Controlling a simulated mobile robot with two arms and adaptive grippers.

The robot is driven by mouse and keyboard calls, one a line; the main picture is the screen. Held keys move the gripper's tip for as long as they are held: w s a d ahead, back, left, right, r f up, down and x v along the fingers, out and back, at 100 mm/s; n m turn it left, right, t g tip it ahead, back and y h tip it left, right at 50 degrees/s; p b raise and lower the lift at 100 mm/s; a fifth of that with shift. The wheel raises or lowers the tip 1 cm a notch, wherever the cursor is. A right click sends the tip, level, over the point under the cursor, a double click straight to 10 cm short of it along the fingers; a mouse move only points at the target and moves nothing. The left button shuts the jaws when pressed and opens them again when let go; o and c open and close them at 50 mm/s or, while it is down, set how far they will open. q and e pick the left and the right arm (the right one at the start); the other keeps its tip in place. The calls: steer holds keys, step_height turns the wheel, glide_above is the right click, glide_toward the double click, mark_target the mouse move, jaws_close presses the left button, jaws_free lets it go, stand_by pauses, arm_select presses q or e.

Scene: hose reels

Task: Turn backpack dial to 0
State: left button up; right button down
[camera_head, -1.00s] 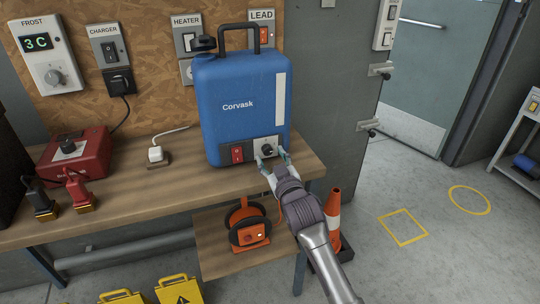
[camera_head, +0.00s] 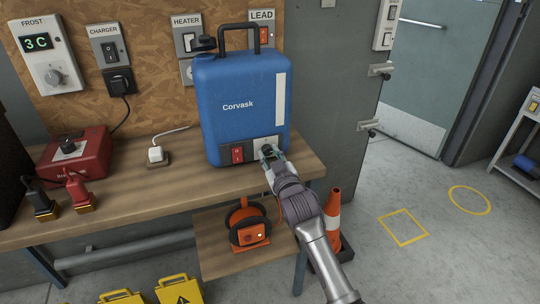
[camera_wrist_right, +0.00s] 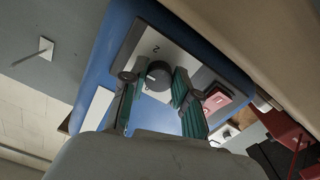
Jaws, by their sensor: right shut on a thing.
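The blue Corvask backpack tank (camera_head: 240,104) stands upright on the wooden bench. A pale plate low on its front carries a black round dial, clear in the wrist view (camera_wrist_right: 158,80). A figure 2 shows on the plate (camera_wrist_right: 155,48) beside the dial; I cannot read the dial's exact setting. A red switch (camera_head: 237,154) sits left of the plate. My right gripper (camera_head: 272,153) is at the tank's front, shut on the dial with one finger on each side. In the head view the gripper partly hides the dial. My left gripper is not in view.
A red box (camera_head: 80,157) with a knob and two clamps stand on the bench's left. An orange reel (camera_head: 248,229) is on the lower shelf. A traffic cone (camera_head: 333,215) stands beside my right arm.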

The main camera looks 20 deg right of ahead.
steer(key=n+p, duration=0.2)
steer(key=n, duration=0.1)
steer(key=shift+d+r, duration=0.1)
steer(key=shift+r, duration=0.05)
steer(key=n+p, duration=0.1)
steer(key=n, duration=0.3)
steer(key=shift+n+p, duration=0.3)
steer(key=shift+p, duration=0.1)
steer(key=n+p, duration=0.1)
steer(key=n, duration=0.4)
steer(key=n+p, duration=0.1)
steer(key=n, duration=0.3)
steer(key=shift+n, duration=0.4)
steer(key=c, duration=0.9)
jaws_free()
steer(key=shift+o, duration=0.2)
